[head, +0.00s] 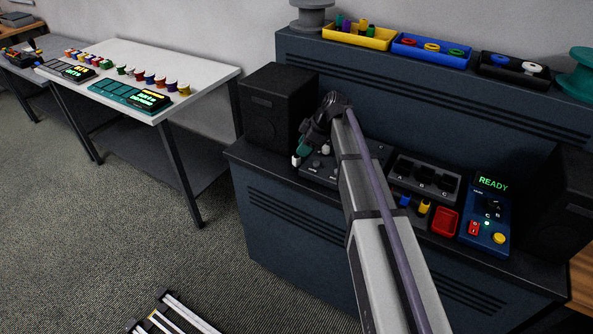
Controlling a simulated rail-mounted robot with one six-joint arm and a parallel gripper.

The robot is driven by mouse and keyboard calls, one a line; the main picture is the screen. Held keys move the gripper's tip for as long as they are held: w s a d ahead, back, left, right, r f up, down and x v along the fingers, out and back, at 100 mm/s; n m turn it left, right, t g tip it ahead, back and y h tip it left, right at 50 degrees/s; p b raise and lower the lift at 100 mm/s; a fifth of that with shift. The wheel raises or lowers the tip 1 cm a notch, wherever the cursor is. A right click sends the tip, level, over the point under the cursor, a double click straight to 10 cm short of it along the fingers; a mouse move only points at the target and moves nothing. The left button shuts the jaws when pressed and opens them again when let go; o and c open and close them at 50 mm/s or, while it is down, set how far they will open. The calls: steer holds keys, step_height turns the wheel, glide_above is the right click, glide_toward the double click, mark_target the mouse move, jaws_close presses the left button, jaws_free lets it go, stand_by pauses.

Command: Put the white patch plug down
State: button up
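My gripper (300,151) is at the end of my arm, over the left part of the console desk, in front of the black speaker box. A small white piece (296,161) shows right at its fingertips, near the desk's front edge, beside a teal part. It may be the white patch plug, but it is too small to tell whether the fingers are closed on it or whether it touches the desk. Another small white piece (326,148) shows just right of the gripper, by the dark knob panel (318,170). My arm hides part of that panel.
Yellow, blue and black bins line the upper shelf. A white table (125,60) stands left.

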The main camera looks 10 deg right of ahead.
mark_target(294, 158)
steer(key=shift+x, duration=0.9)
steer(key=b+x, duration=0.4)
steer(key=x, duration=0.1)
steer(key=shift+s+f+b, duration=0.1)
steer(key=shift+b, duration=0.3)
steer(key=shift+r, duration=0.2)
steer(key=shift+c, duration=0.2)
steer(key=c, duration=0.6)
steer(key=shift+r+p, duration=0.1)
steer(key=shift+p, duration=0.2)
